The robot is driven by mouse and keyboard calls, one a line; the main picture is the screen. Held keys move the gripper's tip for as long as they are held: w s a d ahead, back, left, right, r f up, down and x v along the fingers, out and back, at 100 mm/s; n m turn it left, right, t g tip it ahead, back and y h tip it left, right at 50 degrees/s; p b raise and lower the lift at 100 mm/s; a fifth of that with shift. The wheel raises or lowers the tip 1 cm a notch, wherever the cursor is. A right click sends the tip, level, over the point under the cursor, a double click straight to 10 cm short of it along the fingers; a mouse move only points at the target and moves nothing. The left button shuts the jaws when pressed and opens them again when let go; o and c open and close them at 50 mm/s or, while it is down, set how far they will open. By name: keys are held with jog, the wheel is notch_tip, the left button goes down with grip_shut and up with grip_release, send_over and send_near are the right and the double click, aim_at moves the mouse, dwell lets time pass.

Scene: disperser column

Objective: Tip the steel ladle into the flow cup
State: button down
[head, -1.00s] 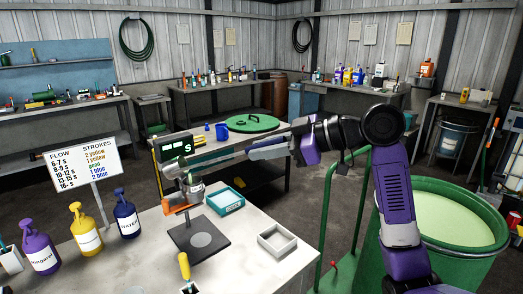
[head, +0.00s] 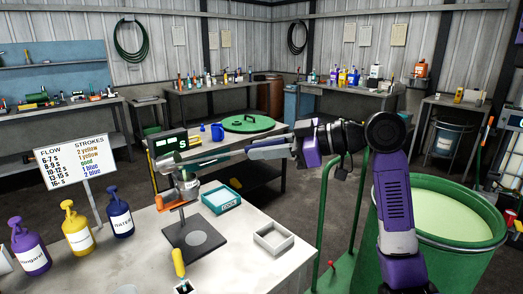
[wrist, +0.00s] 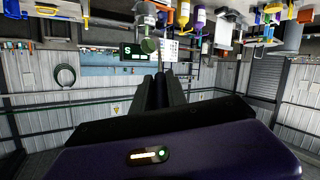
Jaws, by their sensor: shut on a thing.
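My gripper (head: 256,152) reaches in from the right of the head view and is shut on the handle of the steel ladle (head: 215,158). The handle runs left, and its far end is over the flow cup area. In the wrist view, a grey-green rounded shape, probably the ladle bowl (wrist: 149,46), shows beyond my fingers (wrist: 160,88). The flow cup (head: 188,187) is a small silver cup on an orange stand with a dark base plate. The ladle end overlaps the cup's top in the head view. I cannot tell the bowl's tilt or its contents.
The white bench holds a teal tray (head: 222,200), a grey open box (head: 273,238), a yellow-handled tool (head: 178,262) and pump bottles (head: 78,236). A timer display (head: 170,143) stands behind the ladle. A green drum (head: 440,225) of pale green liquid is at right.

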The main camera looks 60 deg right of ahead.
jog(key=shift+s+d+f+t+b, duration=0.2)
jog(key=shift+s+f+t+b, duration=0.1)
jog(key=shift+f+b, duration=0.45)
jog(key=shift+s+d+f+t+b, duration=0.15)
jog(key=shift+s+f+t+b, duration=0.2)
jog(key=shift+b, duration=0.6)
notch_tip(320, 180, down, 6)
jog(key=s+m+t+b, duration=0.1)
jog(key=t+b, duration=0.1)
jog(key=b, duration=0.6)
jog(key=shift+d+y+b, duration=0.35)
jog(key=shift+d+y, duration=0.05)
dwell(1.3)
jog(key=shift+f+m+t+b, duration=0.3)
jog(key=shift+f+t+b, duration=0.45)
jog(key=shift+f+b, duration=1.05)
jog(key=shift+f+m+t+b, duration=0.3)
jog(key=shift+f+t+b, duration=0.5)
jog(key=shift+b, duration=1.9)
